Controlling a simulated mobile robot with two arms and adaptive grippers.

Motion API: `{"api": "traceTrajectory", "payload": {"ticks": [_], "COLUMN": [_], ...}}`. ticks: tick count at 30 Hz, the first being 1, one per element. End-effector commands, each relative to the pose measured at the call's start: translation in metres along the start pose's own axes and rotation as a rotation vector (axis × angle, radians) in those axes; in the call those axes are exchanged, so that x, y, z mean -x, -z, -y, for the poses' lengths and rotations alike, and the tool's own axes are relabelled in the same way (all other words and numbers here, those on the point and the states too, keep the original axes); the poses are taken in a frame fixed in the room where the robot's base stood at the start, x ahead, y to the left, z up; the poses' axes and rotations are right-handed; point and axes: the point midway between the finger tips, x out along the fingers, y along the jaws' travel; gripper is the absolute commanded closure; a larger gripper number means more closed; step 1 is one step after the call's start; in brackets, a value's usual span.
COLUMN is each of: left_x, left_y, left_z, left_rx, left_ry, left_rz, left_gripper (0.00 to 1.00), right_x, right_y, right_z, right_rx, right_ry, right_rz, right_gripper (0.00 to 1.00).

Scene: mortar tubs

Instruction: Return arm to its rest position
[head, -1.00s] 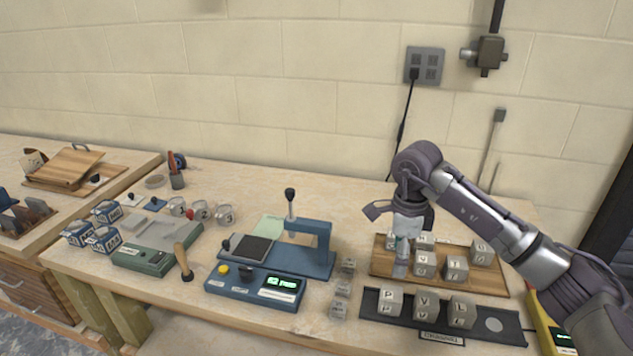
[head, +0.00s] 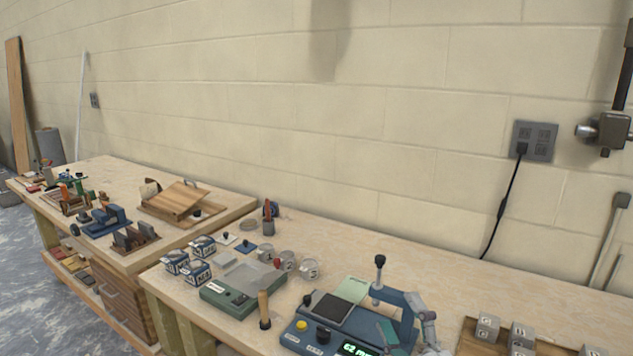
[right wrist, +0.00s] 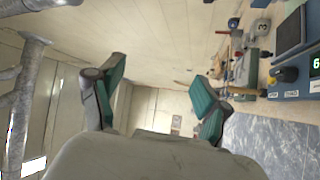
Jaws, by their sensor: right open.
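My right gripper (head: 408,338) shows at the bottom of the head view, in front of the blue press (head: 397,298), with a teal finger pad and grey links. Most of its arm is below the frame. In the right wrist view the same gripper (right wrist: 158,86) has its two teal-padded fingers spread wide with nothing between them. The wall, the bench and the floor lie beyond the fingers. My left gripper is not in view.
The wooden tray (head: 467,341) with grey lettered cubes (head: 488,328) is cut off at the bottom right. A green-grey device (head: 232,298), blue boxes (head: 196,272) and small jars (head: 309,268) stand left of the press. The bench's rear strip (head: 440,268) is clear.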

Motion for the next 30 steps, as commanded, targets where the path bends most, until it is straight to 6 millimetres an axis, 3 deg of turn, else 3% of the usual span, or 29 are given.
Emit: {"api": "traceTrajectory", "payload": {"ticks": [1, 3, 6, 8, 12, 21, 26, 30], "left_x": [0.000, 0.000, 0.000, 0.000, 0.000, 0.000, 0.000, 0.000], "left_y": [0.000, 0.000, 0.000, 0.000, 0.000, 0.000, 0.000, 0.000], "left_z": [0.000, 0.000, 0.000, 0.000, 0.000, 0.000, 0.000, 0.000], "left_rx": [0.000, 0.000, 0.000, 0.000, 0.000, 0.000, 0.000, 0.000], "left_ry": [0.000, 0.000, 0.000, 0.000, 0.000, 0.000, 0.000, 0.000], "left_rz": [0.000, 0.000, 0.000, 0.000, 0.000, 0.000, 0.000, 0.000], "left_gripper": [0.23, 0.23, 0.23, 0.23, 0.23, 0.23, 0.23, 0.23], "right_x": [0.021, 0.055, 0.113, 0.147, 0.210, 0.307, 0.346, 0.346], "right_y": [-0.026, -0.059, -0.087, -0.092, -0.090, -0.061, -0.044, -0.062], "right_z": [0.017, 0.043, 0.084, 0.104, 0.136, 0.166, 0.175, 0.214], "right_rx": [-0.139, -0.314, -0.516, -0.611, -0.760, -0.934, -0.991, -0.981], "right_ry": [0.054, 0.139, 0.270, 0.344, 0.487, 0.719, 0.825, 0.832], "right_rz": [0.164, 0.388, 0.667, 0.803, 1.034, 1.346, 1.469, 1.474], "right_gripper": [0.23, 0.23, 0.23, 0.23, 0.23, 0.23, 0.23, 0.23]}}
